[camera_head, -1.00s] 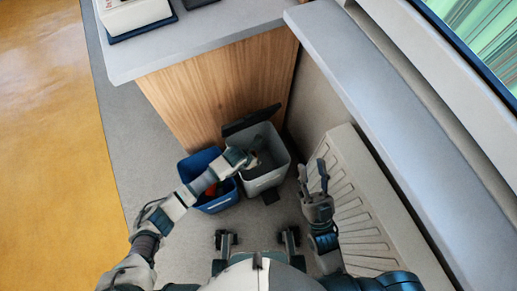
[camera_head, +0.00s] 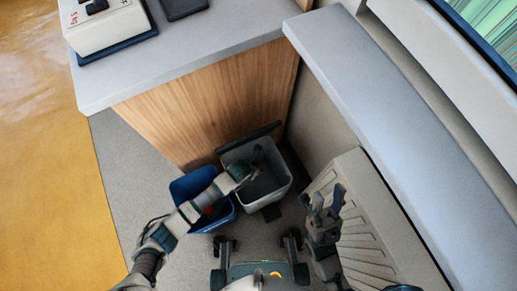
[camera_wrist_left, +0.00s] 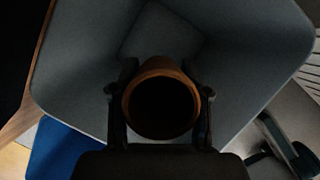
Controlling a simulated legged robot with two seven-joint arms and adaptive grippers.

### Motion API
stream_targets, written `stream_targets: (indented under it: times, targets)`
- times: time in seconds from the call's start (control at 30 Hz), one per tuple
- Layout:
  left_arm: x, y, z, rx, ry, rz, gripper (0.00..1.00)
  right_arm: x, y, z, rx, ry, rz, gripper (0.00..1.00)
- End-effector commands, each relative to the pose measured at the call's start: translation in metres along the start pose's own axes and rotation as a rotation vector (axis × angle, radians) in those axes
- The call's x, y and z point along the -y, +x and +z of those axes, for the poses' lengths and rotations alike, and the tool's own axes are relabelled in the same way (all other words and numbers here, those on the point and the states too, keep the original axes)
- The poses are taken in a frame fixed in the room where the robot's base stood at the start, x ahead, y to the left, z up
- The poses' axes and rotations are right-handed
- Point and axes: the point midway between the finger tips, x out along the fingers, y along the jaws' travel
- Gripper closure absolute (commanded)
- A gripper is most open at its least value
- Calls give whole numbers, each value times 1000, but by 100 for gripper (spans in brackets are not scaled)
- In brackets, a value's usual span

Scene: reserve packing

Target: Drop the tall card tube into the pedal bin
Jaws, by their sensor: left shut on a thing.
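The pedal bin (camera_head: 281,187) is a light grey tub with its dark lid (camera_head: 250,137) standing open at the back. My left gripper (camera_head: 254,163) reaches down into the bin's open top. In the left wrist view the brown card tube (camera_wrist_left: 164,66) is gripped between its two fingers, end-on to the camera, with a dark hollow. The bin's grey inner walls (camera_wrist_left: 75,75) surround it there. The tube's lower end is hidden, and in the head view I cannot make the tube out. My right gripper (camera_head: 326,196) is open and empty, right of the bin.
A blue bin (camera_head: 183,190) stands against the pedal bin's left side, under my left forearm. A wooden counter (camera_head: 215,98) with a grey top rises behind. A pale ribbed radiator (camera_head: 370,225) and a grey ledge (camera_head: 395,110) close off the right.

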Motion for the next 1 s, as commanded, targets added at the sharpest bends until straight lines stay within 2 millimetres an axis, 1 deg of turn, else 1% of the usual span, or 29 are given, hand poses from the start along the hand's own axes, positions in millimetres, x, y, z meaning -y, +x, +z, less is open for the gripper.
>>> stream_targets:
  times: [0.03, 0.07, 0.37, 0.4, 0.47, 0.5, 0.53, 0.77, 0.83, 0.93, 1.0]
  targets:
    - [0, 5, -3, -1, -1, -2, 77, 0, -2, 4, 0, -1, 0, 60]
    - [0, 6, -3, 0, -1, -1, 77, 0, -1, 5, 0, -1, -1, 60]
    - [-1, 4, -1, 3, 1, 2, 77, -1, 1, 5, -2, -2, -3, 60]
    - [-1, 4, -1, 3, 1, 2, 51, -1, 1, 5, -2, -2, -3, 60]
    - [-1, 5, -1, 3, 1, 2, 36, -1, 1, 5, -2, -2, -3, 60]
    - [-1, 5, -1, 3, 1, 2, 26, -1, 1, 5, -1, -1, -2, 60]
    - [0, 5, -1, 2, 2, 2, 24, -1, 1, 5, -1, -1, -2, 60]
    - [0, 5, -2, 2, 1, 2, 24, -2, 1, 8, 2, -1, -2, 60]
    - [-1, 4, -2, 2, 1, 2, 24, -1, 1, 6, -1, -2, -2, 60]
    - [-1, -4, -1, 4, 2, 1, 24, -1, 1, 6, 0, -2, -2, 60]
    - [-1, -14, -1, 5, 3, 1, 24, -1, 1, 6, 0, -2, -2, 60]
